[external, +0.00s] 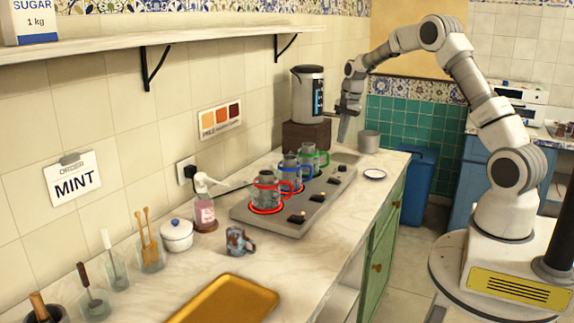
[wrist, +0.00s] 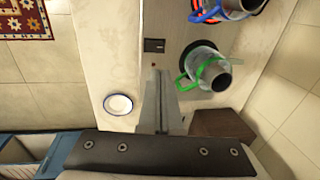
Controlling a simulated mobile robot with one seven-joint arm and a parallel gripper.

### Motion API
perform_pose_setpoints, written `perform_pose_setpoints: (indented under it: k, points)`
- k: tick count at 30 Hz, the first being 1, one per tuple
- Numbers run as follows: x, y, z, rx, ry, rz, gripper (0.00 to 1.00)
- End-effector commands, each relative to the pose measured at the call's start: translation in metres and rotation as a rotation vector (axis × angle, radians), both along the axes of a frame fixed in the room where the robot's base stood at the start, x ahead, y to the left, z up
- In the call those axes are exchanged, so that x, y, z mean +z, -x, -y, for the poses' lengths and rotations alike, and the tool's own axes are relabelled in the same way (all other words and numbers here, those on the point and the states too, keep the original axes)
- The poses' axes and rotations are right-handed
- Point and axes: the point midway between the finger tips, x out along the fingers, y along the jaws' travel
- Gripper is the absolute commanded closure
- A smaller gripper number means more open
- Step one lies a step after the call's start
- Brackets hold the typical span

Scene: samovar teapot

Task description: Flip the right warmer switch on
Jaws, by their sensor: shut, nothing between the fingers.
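The warmer plate (external: 290,208) is a long grey slab on the counter, with dark switches along its front edge. The right warmer switch (external: 334,181) is a small dark rocker in front of the green-handled glass pot (external: 308,160). In the wrist view a dark switch (wrist: 154,45) lies just beyond the fingertips, beside the green-handled pot (wrist: 208,68). I cannot tell its position. My gripper (external: 343,140) is shut and empty, pointing down above the far end of the plate. It also shows in the wrist view (wrist: 157,80), apart from the switch.
Blue-handled (external: 287,172) and red-handled (external: 266,188) pots stand farther left on the plate. The air above the switches is clear.

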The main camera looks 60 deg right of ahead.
Motion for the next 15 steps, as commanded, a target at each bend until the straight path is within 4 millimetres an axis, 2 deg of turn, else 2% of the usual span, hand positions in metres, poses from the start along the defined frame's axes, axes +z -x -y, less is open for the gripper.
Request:
perform_pose_setpoints:
  k: [8,11,15]
  points:
    - [-0.004,0.000,0.000,0.000,0.000,-0.001,1.00]
    - [-0.013,-0.001,0.000,0.000,-0.001,-0.002,1.00]
    - [-0.038,-0.005,0.000,0.000,-0.002,-0.004,1.00]
